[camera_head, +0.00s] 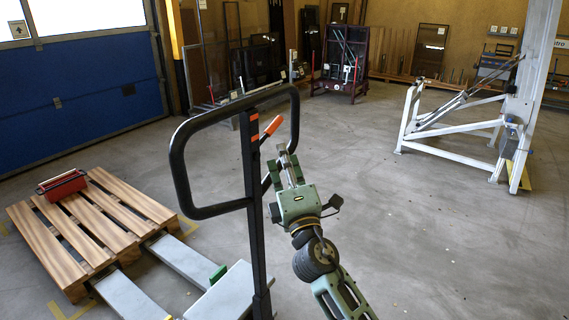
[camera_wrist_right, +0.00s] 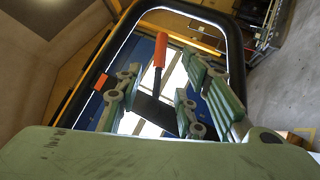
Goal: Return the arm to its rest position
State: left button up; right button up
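My right gripper (camera_head: 284,164) is green and sits beside the black loop handle (camera_head: 183,170) of a pallet jack, near its right side. In the right wrist view the two fingers (camera_wrist_right: 163,68) stand apart with a gap between them. The orange-tipped lever (camera_wrist_right: 160,50) of the handle shows through this gap, farther off, and nothing is held. The lever (camera_head: 272,126) also shows in the head view, above and left of the fingers. I cannot tell whether the gripper touches the handle. My left arm and gripper are out of view.
The jack's grey forks (camera_head: 186,262) reach toward a wooden pallet (camera_head: 120,208) carrying a red toolbox (camera_head: 62,185). A white frame (camera_head: 455,148) stands at the right, and a dark red rack (camera_head: 342,65) at the back. The floor at centre right is clear.

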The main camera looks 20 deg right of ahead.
jog(key=shift+s+f, duration=0.2)
jog(key=shift+s, duration=0.2)
